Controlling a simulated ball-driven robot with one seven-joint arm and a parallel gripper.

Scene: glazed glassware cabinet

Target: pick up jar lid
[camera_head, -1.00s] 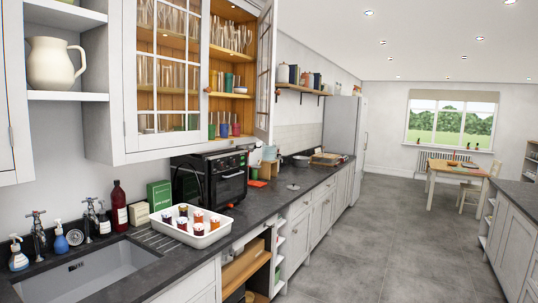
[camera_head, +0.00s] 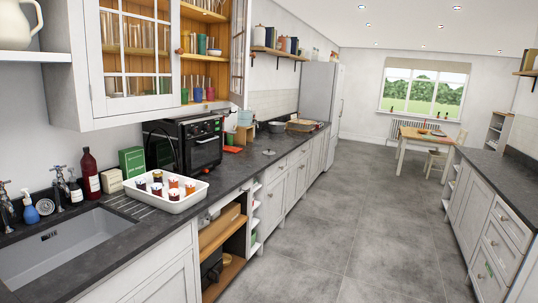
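A small, flat, pale grey round thing (camera_head: 268,152) lies on the dark worktop, right of the black oven. It may be the jar lid, but it is too small to be sure. Several small jars (camera_head: 174,188) with dark red and orange contents stand in a white tray (camera_head: 170,207) on the worktop between the sink and the oven. I cannot tell whether these jars have lids on. My gripper is not in view.
The black oven (camera_head: 205,143) stands behind the tray. The sink (camera_head: 60,245) is at left. The glazed cabinet (camera_head: 133,50) hangs above, its right door (camera_head: 239,50) open. A wooden table (camera_head: 425,137) stands far back. The grey floor (camera_head: 340,215) between the counters is clear.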

